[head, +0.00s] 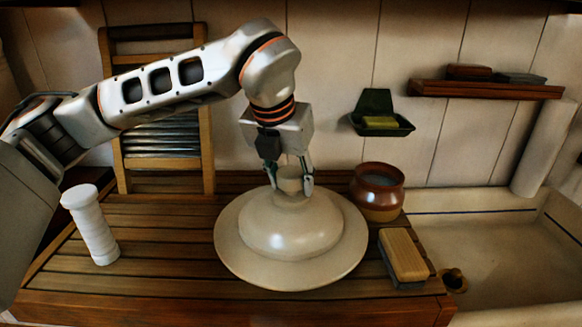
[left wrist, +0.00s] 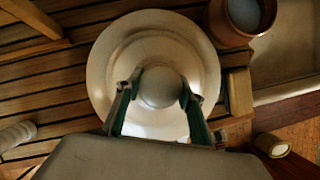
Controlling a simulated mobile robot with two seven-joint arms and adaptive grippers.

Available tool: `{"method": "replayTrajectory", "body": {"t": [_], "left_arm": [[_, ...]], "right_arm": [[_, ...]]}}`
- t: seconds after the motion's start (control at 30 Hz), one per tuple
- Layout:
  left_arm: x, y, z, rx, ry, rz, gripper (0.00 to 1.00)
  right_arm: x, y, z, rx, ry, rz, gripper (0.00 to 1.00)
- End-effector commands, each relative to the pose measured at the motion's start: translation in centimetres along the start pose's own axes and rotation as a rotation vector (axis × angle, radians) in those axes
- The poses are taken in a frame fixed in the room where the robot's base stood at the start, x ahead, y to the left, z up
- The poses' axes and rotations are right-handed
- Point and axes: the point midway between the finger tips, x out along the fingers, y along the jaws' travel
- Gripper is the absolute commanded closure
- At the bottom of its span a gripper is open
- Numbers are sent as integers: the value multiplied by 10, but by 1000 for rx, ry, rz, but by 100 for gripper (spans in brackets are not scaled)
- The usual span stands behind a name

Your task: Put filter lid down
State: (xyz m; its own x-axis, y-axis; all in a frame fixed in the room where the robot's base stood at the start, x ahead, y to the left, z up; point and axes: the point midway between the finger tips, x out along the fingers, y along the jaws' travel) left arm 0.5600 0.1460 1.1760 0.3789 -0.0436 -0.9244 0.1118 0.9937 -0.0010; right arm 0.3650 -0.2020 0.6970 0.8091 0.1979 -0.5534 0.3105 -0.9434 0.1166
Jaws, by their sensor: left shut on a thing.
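The filter lid (head: 290,245) is a wide, cream-coloured dome with a flat rim and a round knob on top. It is level, over the middle of the slatted wooden draining board (head: 165,260); I cannot tell whether its rim touches the slats. My left gripper (head: 291,182) points down from above and is shut on the knob. In the left wrist view, the lid (left wrist: 105,75) lies below the gripper (left wrist: 158,90), with a finger on each side of the knob. The knob's sides are partly hidden by the fingers. My right gripper is not in view.
A brown-and-tan pot (head: 378,195) stands close behind the lid's right side. A wooden scrubbing brush (head: 403,256) lies just right of the rim. A white ridged cylinder (head: 92,225) stands at left, with free slats between. A sink (head: 510,245) is at right.

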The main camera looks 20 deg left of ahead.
Motion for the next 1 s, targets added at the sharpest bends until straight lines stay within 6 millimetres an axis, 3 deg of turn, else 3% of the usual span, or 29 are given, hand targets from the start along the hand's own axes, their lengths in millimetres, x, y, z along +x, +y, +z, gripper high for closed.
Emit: {"method": "replayTrajectory", "body": {"t": [0.2, 0.6, 0.63, 0.7, 1.0], "left_arm": [[16, 1, -3, -1, -5, -2, 100], [21, 2, -4, 0, -7, -2, 100], [24, 2, -6, 0, 0, 0, 60], [23, 2, -6, 0, 0, 0, 45], [23, 2, -6, 0, 0, 0, 45]], "right_arm": [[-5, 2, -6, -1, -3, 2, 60], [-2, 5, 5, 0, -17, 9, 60], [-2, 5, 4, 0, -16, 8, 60], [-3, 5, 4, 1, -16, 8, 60], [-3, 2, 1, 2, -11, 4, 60]]}}
